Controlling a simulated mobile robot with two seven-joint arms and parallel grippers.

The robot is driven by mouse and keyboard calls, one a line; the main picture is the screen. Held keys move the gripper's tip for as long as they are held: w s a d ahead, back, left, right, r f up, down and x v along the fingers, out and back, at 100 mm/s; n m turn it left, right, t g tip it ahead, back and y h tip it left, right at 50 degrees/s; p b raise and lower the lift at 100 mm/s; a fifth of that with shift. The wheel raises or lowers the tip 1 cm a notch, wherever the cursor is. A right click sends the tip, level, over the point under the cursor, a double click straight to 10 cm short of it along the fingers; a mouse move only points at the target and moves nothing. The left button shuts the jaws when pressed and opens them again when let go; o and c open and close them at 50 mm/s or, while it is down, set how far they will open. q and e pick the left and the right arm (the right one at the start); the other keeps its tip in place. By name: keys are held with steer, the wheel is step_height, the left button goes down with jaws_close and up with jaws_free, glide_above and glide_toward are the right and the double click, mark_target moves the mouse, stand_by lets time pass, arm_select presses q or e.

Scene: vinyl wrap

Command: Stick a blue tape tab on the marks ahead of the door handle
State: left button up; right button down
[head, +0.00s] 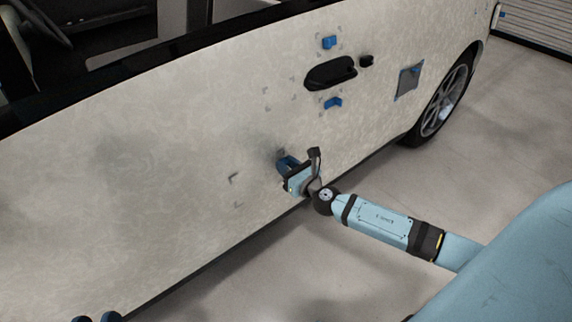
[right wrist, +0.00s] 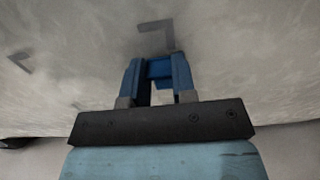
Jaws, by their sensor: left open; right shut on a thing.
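The black door handle (head: 331,72) is on the pale, mottled car door (head: 150,170). Blue tabs sit above it (head: 328,42) and below it (head: 333,103). Small grey corner marks (head: 267,91) are on the door left of the handle. My right gripper (head: 286,162) is below these marks, close to the door. It is shut on a blue tape tab, which shows between its fingertips in the right wrist view (right wrist: 160,69). A dark corner mark (right wrist: 157,36) lies just beyond the tab there.
More corner marks (head: 234,178) are lower on the door, left of my right gripper. A grey patch with blue corners (head: 409,82) is right of the handle, before the rear wheel (head: 444,98). A small dark round part (head: 366,61) is beside the handle. The floor (head: 500,130) is clear.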

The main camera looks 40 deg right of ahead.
steer(key=shift+s, duration=0.55)
steer(key=s, duration=0.6)
steer(key=shift+s+d+b, duration=0.35)
steer(key=shift+b, duration=0.05)
stand_by(0.6)
